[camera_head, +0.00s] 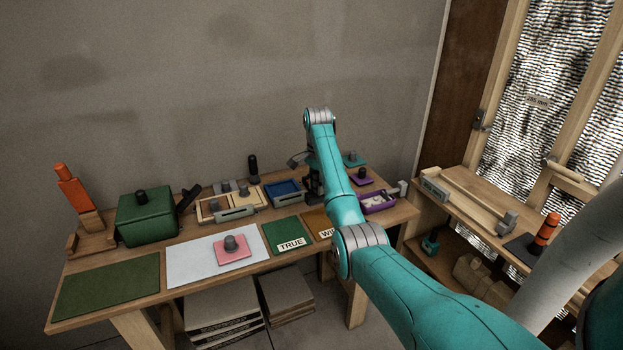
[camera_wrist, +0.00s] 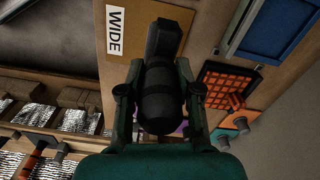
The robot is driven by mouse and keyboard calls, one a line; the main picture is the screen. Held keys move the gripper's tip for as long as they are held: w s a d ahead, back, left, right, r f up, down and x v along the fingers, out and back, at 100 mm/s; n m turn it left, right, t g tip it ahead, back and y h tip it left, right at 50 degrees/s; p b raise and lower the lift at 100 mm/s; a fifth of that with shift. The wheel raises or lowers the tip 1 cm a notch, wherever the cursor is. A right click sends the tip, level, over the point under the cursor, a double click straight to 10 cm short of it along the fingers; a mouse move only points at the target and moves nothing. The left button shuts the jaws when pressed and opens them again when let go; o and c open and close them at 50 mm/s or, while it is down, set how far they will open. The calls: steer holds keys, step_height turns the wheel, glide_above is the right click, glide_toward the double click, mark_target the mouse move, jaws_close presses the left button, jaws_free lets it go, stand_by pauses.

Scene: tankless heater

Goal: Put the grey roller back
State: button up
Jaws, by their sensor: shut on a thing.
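My gripper (camera_wrist: 160,92) is shut on a dark grey-black handled tool (camera_wrist: 160,100), which I take to be the grey roller. Its rounded body sits between the two fingers, and a blocky end points to the top of the wrist view. In the head view my gripper (camera_head: 313,186) is over the back right part of the long bench (camera_head: 150,262), largely hidden behind my arm. The held tool cannot be made out clearly there. In the wrist view it covers part of the bench beside the WIDE label (camera_wrist: 117,30); I cannot tell its height above the bench.
A blue tray (camera_head: 283,193), a purple tray (camera_head: 378,204) and an orange grid (camera_wrist: 228,82) lie near my gripper. A green box (camera_head: 146,216) stands at the left. Several knobbed pieces sit on the bench. The green mat (camera_head: 108,289) is bare. Another bench (camera_head: 470,205) stands right.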

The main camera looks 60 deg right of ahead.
mark_target(317, 202)
steer(key=shift+d, duration=0.1)
stand_by(0.3)
steer(key=shift+f, duration=3)
steer(key=shift+f, duration=0.55)
steer(key=o, duration=1.2)
steer(key=shift+w+r, duration=0.1)
steer(key=shift+r, duration=3.65)
